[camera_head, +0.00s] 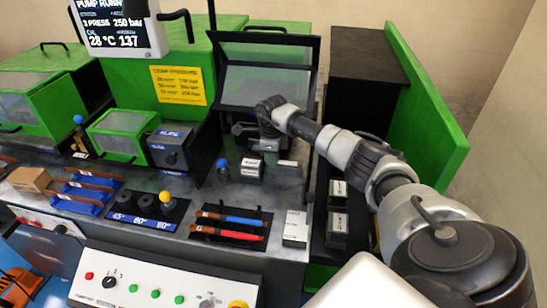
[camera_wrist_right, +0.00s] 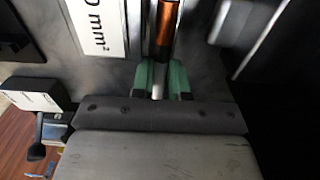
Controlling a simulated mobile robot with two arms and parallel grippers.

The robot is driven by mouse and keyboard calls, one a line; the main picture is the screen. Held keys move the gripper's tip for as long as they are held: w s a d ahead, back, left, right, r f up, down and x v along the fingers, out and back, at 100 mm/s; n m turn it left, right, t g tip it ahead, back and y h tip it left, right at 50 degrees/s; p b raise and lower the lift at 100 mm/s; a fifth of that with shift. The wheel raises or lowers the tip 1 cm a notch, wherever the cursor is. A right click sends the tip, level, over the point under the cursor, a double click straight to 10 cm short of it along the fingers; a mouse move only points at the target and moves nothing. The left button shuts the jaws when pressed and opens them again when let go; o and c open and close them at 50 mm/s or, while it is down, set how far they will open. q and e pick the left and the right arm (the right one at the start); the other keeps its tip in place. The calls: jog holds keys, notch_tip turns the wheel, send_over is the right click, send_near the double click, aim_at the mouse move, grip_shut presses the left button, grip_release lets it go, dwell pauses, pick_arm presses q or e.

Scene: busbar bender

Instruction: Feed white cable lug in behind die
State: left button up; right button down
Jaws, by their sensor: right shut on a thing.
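My right gripper (camera_wrist_right: 163,78) shows in the right wrist view with its green fingertips closed on a cable lug. The lug (camera_wrist_right: 165,32) looks copper-brown with a silvery end between the fingers, and I see no white on it. In the head view my right arm reaches to the dark press (camera_head: 268,142) below a raised clear guard (camera_head: 266,86). My left gripper is out of view.
A white label (camera_wrist_right: 95,27) is beside the lug in the wrist view. A blue-and-red-handled tool tray (camera_head: 232,227) lies on the bench in front. A black cabinet (camera_head: 362,75) and green panel (camera_head: 430,95) flank my arm. A button panel (camera_head: 160,285) is at the front.

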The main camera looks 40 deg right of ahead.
jog(key=shift+w+a, duration=0.15)
jog(key=shift+w, duration=0.1)
jog(key=c, duration=1.1)
grip_release()
jog(key=shift+o, duration=0.2)
jog(key=shift+r, duration=0.1)
notch_tip(320, 180, up, 11)
jog(key=b, duration=0.1)
jog(key=shift+f, duration=0.2)
